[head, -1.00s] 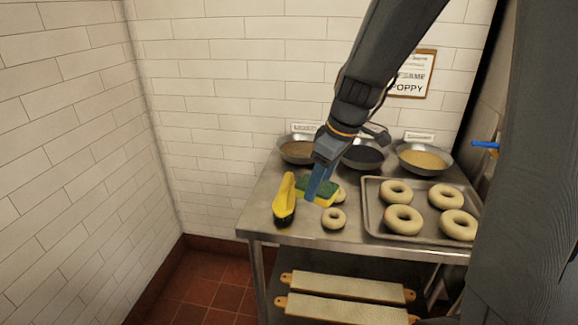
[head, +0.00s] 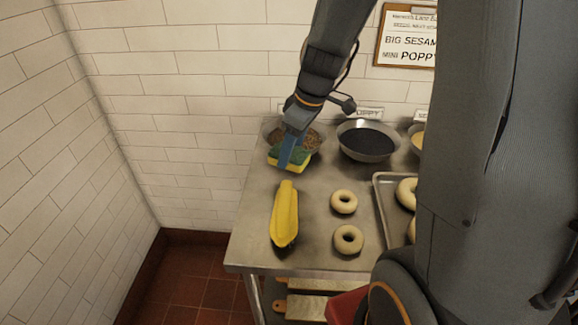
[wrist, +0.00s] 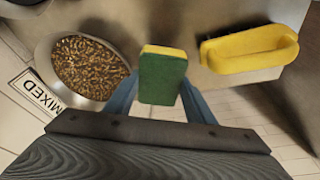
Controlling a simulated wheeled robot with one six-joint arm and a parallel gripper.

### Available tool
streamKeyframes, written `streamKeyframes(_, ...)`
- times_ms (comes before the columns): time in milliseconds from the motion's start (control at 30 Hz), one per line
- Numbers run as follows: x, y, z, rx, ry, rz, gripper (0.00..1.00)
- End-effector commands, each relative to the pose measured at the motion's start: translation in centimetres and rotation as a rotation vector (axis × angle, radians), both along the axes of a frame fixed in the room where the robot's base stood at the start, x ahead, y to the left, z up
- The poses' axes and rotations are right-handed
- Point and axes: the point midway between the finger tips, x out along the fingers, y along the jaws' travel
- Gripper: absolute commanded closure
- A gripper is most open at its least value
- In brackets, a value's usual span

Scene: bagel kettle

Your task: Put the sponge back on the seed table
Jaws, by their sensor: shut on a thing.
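The sponge, yellow with a green scouring side, shows in the head view (head: 290,158) and the wrist view (wrist: 162,78). My gripper (head: 288,160) is shut on it, with a blue finger on either side in the wrist view. In the head view the sponge overlaps the front of the mixed-seed bowl (head: 308,137); in the wrist view it is beside the bowl. I cannot tell whether it touches the table. The steel seed table (head: 312,215) is below it.
A yellow scoop-shaped thing (head: 285,214) lies on the table in front of the sponge. Two small bagels (head: 345,202) lie to its right. A poppy bowl (head: 367,142) stands at the back, and a bagel tray (head: 380,215) is at right. A bare strip lies left of the scoop.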

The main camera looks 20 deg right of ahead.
Motion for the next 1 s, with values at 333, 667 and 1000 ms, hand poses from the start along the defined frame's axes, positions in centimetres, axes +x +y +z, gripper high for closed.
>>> streamKeyframes(333, -0.1, 0.1, -4.1, 0.000, 0.005, -0.001, 0.79)
streamKeyframes(667, 0.0, 0.1, -5.7, -0.002, 0.000, 0.002, 0.79)
streamKeyframes(1000, 0.0, 0.1, -6.0, 0.000, 0.000, 0.002, 0.43)
